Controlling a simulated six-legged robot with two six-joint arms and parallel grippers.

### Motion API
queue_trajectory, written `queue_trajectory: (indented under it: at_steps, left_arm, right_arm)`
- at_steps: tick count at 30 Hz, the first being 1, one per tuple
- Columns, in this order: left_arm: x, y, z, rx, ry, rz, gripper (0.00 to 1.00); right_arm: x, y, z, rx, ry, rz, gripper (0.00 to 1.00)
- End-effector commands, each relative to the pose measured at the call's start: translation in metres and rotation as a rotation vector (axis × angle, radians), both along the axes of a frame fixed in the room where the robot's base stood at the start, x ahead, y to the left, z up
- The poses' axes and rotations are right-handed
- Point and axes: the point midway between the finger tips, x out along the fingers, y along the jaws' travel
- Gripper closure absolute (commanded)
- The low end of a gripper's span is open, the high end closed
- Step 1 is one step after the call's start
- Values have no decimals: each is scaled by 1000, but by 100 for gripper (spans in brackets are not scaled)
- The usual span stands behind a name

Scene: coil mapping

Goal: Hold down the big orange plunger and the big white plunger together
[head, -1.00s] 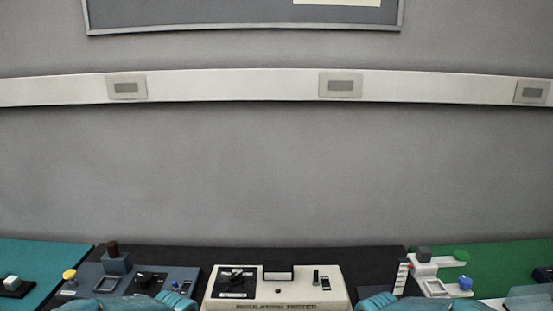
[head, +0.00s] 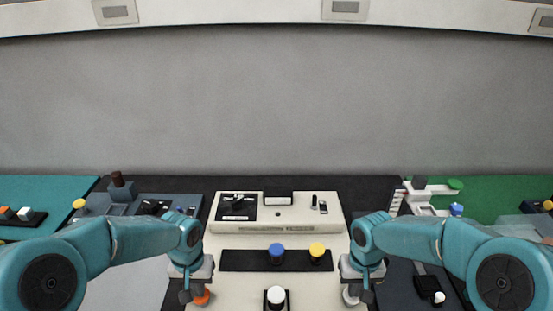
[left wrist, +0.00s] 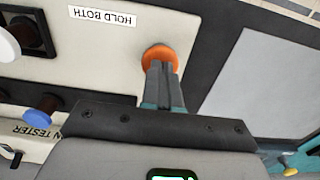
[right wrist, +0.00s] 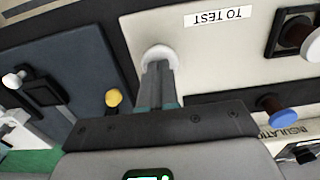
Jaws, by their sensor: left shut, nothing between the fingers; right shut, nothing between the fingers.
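The big orange plunger (head: 202,298) is at the bottom of the head view, on the left side of the pale tester panel. It also shows in the left wrist view (left wrist: 160,56). My left gripper (left wrist: 161,72) is shut and empty, its tips overlapping the orange cap. The big white plunger (head: 349,298) is on the panel's right side and shows in the right wrist view (right wrist: 158,55). My right gripper (right wrist: 158,70) is shut and empty, its tips overlapping the white cap. I cannot tell whether either cap is touched or pressed down.
A white-topped knob (head: 276,296) on a black base stands between the plungers. Blue (head: 276,251) and yellow (head: 317,250) knobs stand behind on a black strip. The labels "HOLD BOTH" (left wrist: 102,18) and "TO TEST" (right wrist: 219,17) lie near the plungers. Other devices flank the panel.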

Motion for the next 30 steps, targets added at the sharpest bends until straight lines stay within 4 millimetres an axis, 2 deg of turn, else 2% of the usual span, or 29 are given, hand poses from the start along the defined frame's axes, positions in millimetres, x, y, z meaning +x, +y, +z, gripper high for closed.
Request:
queue_trajectory:
  at_steps: [17,27,30]
  left_arm:
    - [0,0,-1,0,0,0,100]
    - [0,0,-15,0,2,-1,100]
    - [0,0,-14,0,0,-1,100]
  right_arm:
    - [0,0,-1,0,0,0,100]
    - [0,0,-15,0,2,0,100]
    - [0,0,-14,0,1,0,100]
